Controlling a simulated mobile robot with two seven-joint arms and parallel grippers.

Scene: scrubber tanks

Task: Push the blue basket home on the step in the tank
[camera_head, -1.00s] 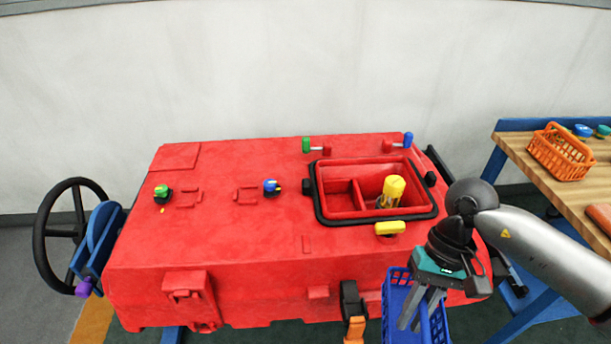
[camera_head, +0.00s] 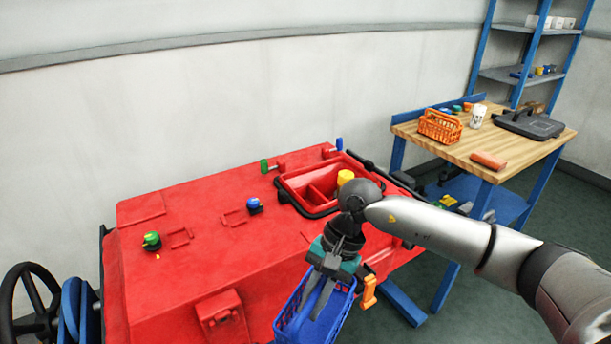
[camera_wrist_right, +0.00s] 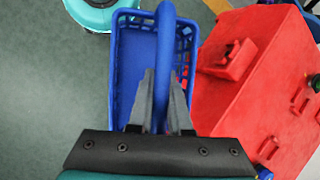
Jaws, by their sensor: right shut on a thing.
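The blue basket (camera_head: 292,318) hangs in front of the red tank (camera_head: 190,240), outside its opening. My right gripper (camera_head: 322,298) is shut on the basket's handle. The right wrist view shows the handle (camera_wrist_right: 164,60) between the two fingers (camera_wrist_right: 161,105), with the empty basket floor (camera_wrist_right: 135,70) below. The tank opening (camera_head: 290,192) has a black rim and inner compartments, partly hidden behind my right arm. A yellow-topped item (camera_head: 345,177) stands in it. I cannot make out the step in the opening. My left gripper is not in view.
A wooden bench (camera_head: 450,150) at the right holds an orange basket (camera_head: 440,127), a white cup and a dark case. A handwheel (camera_head: 25,305) is at the lower left. Green and blue knobs stand on the tank top. Floor at the lower right is clear.

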